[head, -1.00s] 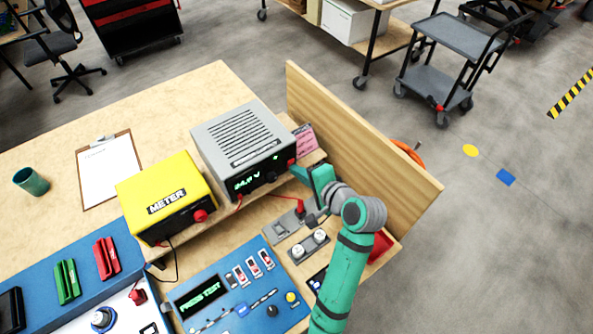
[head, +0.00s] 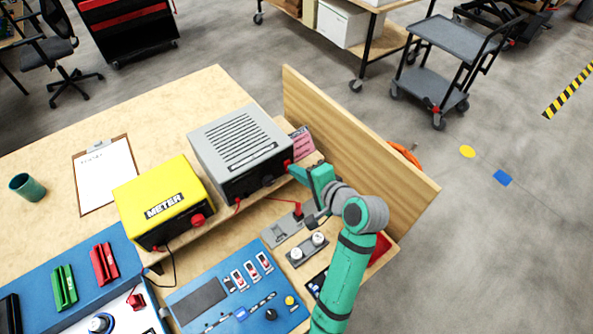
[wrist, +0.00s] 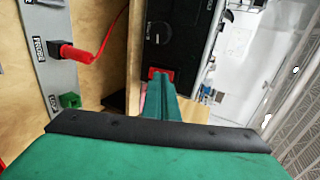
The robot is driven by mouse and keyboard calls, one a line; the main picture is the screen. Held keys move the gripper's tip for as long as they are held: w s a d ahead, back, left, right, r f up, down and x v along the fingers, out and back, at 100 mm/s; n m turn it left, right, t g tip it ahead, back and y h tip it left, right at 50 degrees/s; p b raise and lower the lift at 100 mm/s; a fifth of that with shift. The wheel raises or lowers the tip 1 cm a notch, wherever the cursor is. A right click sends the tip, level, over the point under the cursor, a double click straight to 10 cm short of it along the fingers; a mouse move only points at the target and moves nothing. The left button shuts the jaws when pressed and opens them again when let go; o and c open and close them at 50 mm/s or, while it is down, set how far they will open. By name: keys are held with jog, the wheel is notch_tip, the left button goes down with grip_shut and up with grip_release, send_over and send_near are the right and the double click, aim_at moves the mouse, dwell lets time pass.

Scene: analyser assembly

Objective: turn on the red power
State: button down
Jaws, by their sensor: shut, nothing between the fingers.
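The grey power supply (head: 240,141) stands on the shelf, and its front display is dark. Its red power switch (head: 287,163) is at the right end of the front face. In the wrist view the red switch (wrist: 161,72) sits low on the black front panel, beyond my fingertips. My gripper (head: 293,170) is shut and empty, its green fingertips at the switch. In the wrist view the closed fingertips (wrist: 161,84) overlap the switch's near edge and seem to touch it. Which way the switch is tipped cannot be told.
The yellow meter (head: 165,201) stands left of the supply. A wooden side panel (head: 350,140) rises close right of my gripper. The blue control panel (head: 215,283) lies in front, its screen dark. A red plug (head: 298,210) with a cable is below my gripper.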

jog(key=v, duration=1.3)
jog(key=shift+s, duration=0.2)
jog(key=shift+w+f, duration=0.1)
jog(key=shift+s+d+f, duration=0.15)
jog(key=shift+s+f, duration=0.1)
jog(key=shift+f, duration=0.35)
